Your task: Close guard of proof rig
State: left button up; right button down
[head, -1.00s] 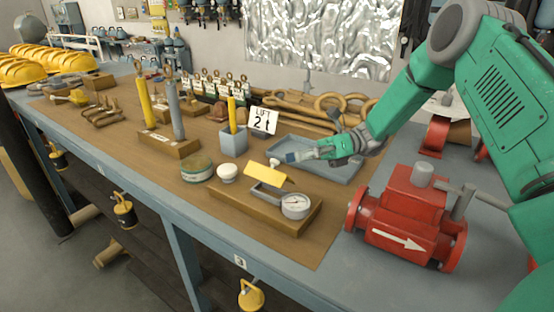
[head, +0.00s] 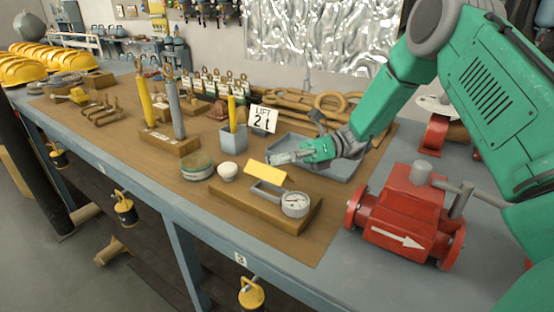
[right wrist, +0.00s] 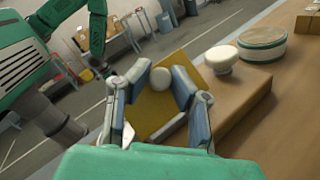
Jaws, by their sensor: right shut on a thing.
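The proof rig is a wooden block (head: 250,212) at the front of the bench, with a grey shackle-like bar and a round dial gauge (head: 295,204) on it. Its yellow guard (head: 265,174) is a flat plate standing raised and tilted over the rig's back edge. My right gripper (head: 274,159) is behind the guard's top edge. In the right wrist view its fingers (right wrist: 159,88) are on either side of a pale round knob (right wrist: 161,77) on the guard (right wrist: 157,112), shut on it. My left gripper is not in view.
A red valve body (head: 405,220) with a white arrow stands right of the rig. A white knob-shaped piece (head: 228,171) and a round tin (head: 197,170) stand close on the left. A grey tray (head: 340,168) lies behind my right gripper. The brown mat in front is clear.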

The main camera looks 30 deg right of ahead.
aim_at(269, 175)
jog(key=shift+s+a+r+h+p, duration=0.15)
jog(key=shift+h+p, duration=0.35)
jog(key=shift+p, duration=0.45)
jog(key=n+h+p, duration=0.1)
jog(key=p, duration=0.1)
jog(key=a+n+h+p, duration=0.1)
jog(key=h+p, duration=0.1)
jog(key=p, duration=0.1)
jog(key=shift+s+a+f, duration=0.2)
jog(key=h, duration=0.1)
jog(key=n+h+p, duration=0.1)
jog(key=shift+s+a+f+h+p, duration=0.15)
jog(key=shift+a+f+h+p, duration=0.15)
jog(key=shift+a+f, duration=0.1)
jog(key=shift+s+a+f+n+t+h+p, duration=0.2)
jog(key=shift+f+n+t+h+p, duration=0.3)
jog(key=shift+h, duration=0.7)
jog(key=shift+a+f, duration=0.1)
jog(key=shift+f, duration=0.05)
jog(key=c, duration=1.4)
grip_release()
jog(key=shift+w, duration=0.1)
jog(key=shift+c, duration=0.2)
